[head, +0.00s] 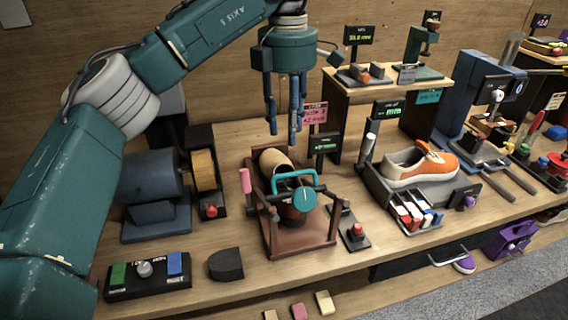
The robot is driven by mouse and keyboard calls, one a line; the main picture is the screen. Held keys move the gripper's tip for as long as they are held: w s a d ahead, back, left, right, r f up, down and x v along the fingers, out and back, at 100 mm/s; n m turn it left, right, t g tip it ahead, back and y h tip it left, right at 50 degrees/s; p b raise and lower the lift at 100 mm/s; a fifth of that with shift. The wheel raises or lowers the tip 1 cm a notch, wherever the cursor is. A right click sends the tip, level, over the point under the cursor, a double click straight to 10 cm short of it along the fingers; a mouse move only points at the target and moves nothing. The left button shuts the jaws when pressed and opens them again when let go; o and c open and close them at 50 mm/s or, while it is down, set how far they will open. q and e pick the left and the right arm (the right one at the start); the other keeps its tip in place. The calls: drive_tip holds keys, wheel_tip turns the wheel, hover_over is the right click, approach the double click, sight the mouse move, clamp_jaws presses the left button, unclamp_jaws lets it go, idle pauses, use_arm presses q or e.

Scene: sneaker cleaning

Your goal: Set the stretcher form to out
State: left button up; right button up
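My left gripper (284,128) hangs with its fingers pointing down above the back of a brown wooden stand (327,242). Its fingers are spread apart, with nothing seen between them. The stand holds what looks like the stretcher form, a tan rounded form (272,161) lying tilted in it. A teal handle bar (291,174) and a round teal dial (305,199) sit in front of the form and partly hide it. A pink-handled lever (245,181) stands at the stand's left side. I cannot read the form's setting. My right gripper is not in view.
A grinder-like machine (152,180) stands at left, with a button box (147,275) in front. A small black display (326,144) stands behind the stand. A red-button post (356,234) and an orange-white sneaker (420,163) in a grey tray are at right.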

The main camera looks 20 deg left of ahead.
use_arm(q)
wheel_tip(320, 180, down, 11)
drive_tip(key=shift+r+p, duration=0.15)
drive_tip(key=shift+p, duration=0.45)
clamp_jaws()
drive_tip(key=shift+r, duration=0.1)
